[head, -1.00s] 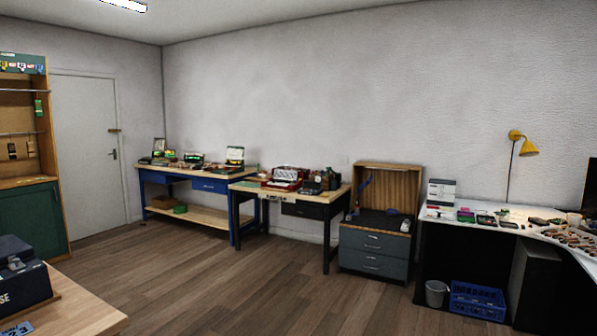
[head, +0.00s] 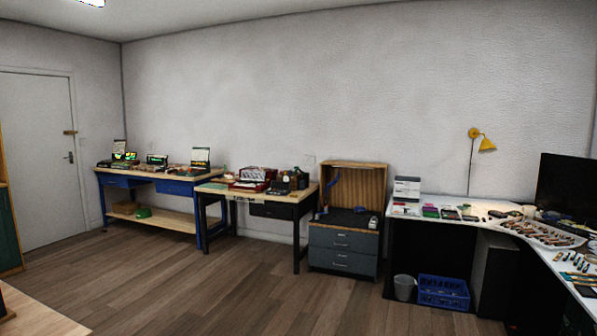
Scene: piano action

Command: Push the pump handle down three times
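I cannot make out a pump handle for certain in the head view. A grey drawer cabinet (head: 342,239) with an upright slatted wooden back (head: 357,187) stands against the wall near the middle. A thin blue upright part (head: 326,196) shows at the left of its top, too small to identify. Neither of my grippers is in view.
A black-legged bench (head: 265,197) and a blue bench (head: 175,179) stand left of the cabinet. A white desk (head: 470,216) is at the right, with a blue crate (head: 443,292) and bin (head: 404,287) below. A table corner (head: 38,314) is lower left. Wooden floor (head: 210,285) between is clear.

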